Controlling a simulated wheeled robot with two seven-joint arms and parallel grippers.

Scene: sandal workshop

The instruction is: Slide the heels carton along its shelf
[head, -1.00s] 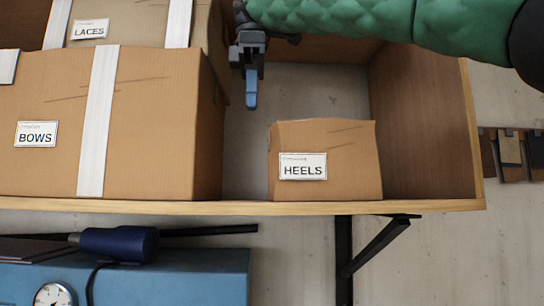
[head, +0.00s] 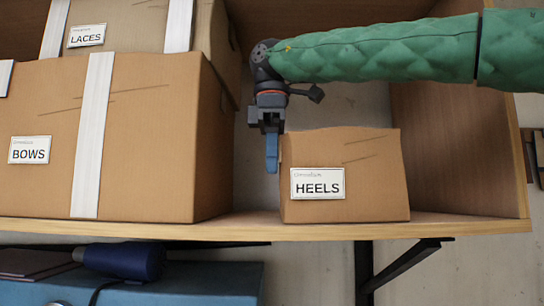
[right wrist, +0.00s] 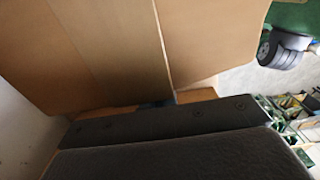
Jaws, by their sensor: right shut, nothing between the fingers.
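The heels carton (head: 370,185) is a small brown box with a white HEELS label. It stands upright on the shelf (head: 440,228), near the front edge. My right gripper (head: 271,160) points down just left of the carton, its blue fingertips shut and empty beside the carton's left side. I cannot tell whether they touch it. In the right wrist view, the dark gripper body fills the bottom and brown cardboard (right wrist: 90,50) fills the upper part; the fingertips are mostly hidden. My left gripper is not in view.
The large BOWS carton (head: 150,150) stands left of the gap, with the LACES carton (head: 130,25) behind it. Free shelf lies between the heels carton and the wooden right side wall (head: 460,130). A blue case (head: 200,283) sits below.

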